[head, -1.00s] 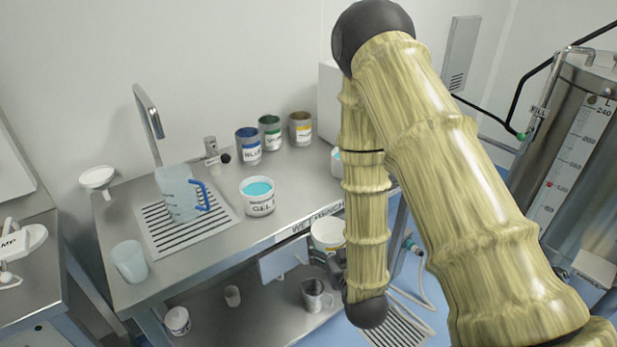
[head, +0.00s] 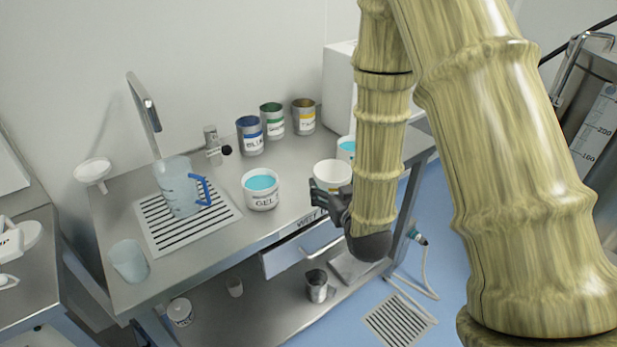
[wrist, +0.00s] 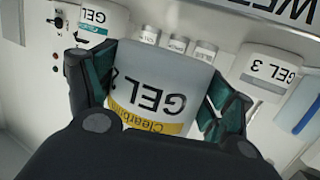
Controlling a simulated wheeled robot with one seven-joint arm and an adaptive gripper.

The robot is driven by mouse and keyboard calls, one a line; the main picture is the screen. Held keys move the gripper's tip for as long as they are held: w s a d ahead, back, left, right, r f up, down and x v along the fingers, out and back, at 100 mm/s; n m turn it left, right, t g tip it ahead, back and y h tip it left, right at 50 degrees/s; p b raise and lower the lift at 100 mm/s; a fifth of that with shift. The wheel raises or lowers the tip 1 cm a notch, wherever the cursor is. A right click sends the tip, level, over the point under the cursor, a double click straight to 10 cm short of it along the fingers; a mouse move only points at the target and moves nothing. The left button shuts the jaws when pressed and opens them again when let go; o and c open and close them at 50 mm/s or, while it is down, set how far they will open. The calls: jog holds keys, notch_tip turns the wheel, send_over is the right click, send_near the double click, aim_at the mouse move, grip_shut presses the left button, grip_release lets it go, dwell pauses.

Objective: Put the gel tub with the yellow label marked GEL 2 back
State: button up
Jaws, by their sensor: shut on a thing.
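My gripper (head: 328,196) is shut on the GEL 2 tub (wrist: 150,85), a white tub with black lettering and a yellow band. In the wrist view it appears upside down between the two fingers. In the head view the held tub (head: 331,173) shows at the bench's front edge, open side up, partly covered by the gripper; its label is hidden there. I cannot tell whether it touches the bench. A GEL tub with blue contents (head: 261,192) stands on the bench to its left. Another blue-filled tub (head: 346,147) is partly hidden behind my arm.
The steel bench (head: 225,240) has a drain grate with a blue-handled jug (head: 178,188) and a tap. Several labelled cans, including a blue one (head: 250,136), stand at the back. A GEL 3 tub (wrist: 268,68) shows in the wrist view. An open drawer (head: 300,250) juts out below.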

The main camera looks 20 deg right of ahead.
jog(key=w+p, duration=0.1)
jog(key=w, duration=0.3)
jog(key=w+a+p, duration=0.1)
jog(key=w, duration=0.2)
jog(key=w+a+f+p, duration=0.1)
jog(key=w, duration=0.3)
jog(key=shift+w+a, duration=0.15)
jog(key=shift+w, duration=0.2)
jog(key=shift+f+p, duration=0.75)
jog(key=shift+f, duration=1)
jog(key=shift+f, duration=0.1)
jog(key=o, duration=1.2)
jog(key=shift+o, duration=0.2)
jog(key=shift+r, duration=0.2)
jog(key=b+v, duration=0.3)
jog(key=v, duration=0.9)
jog(key=shift+f, duration=0.15)
